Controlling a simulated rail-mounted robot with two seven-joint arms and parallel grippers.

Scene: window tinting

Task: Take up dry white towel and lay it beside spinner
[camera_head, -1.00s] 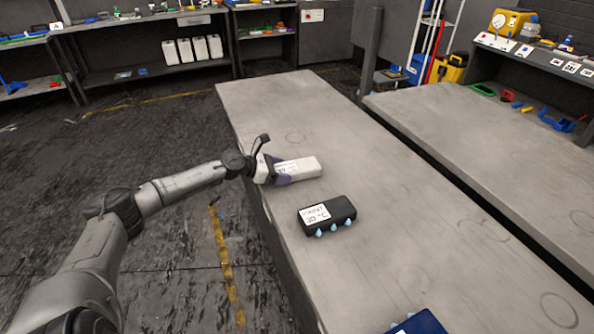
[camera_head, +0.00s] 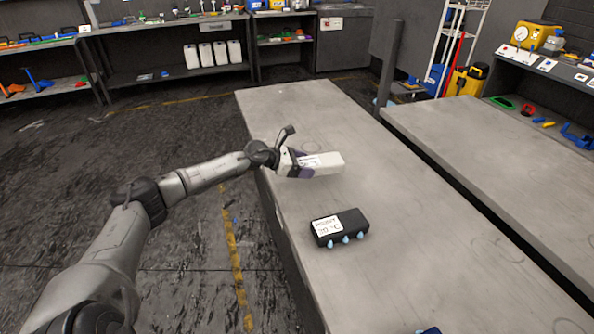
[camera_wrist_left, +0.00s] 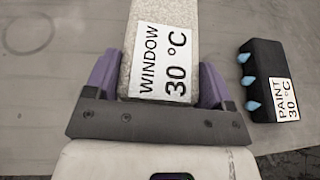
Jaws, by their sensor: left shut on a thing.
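The white towel (camera_head: 328,163) is a folded block with a label reading "WINDOW 30 °C". No water drops show on it. My left gripper (camera_head: 301,164) is shut on its near end, over the left part of the grey table. In the left wrist view the towel (camera_wrist_left: 148,12) sits between the two purple fingers (camera_wrist_left: 158,78), label facing the camera. The towel appears slightly above the table, though the gap is hard to judge. I cannot make out a spinner. My right gripper is not in view.
A black block (camera_head: 352,224) labelled "PAINT 30 °C", with blue drops on its side, lies on the grey table (camera_head: 400,215) nearer me. A dark blue item (camera_head: 430,330) is cut off at the bottom edge. A second table (camera_head: 480,135) stands to the right.

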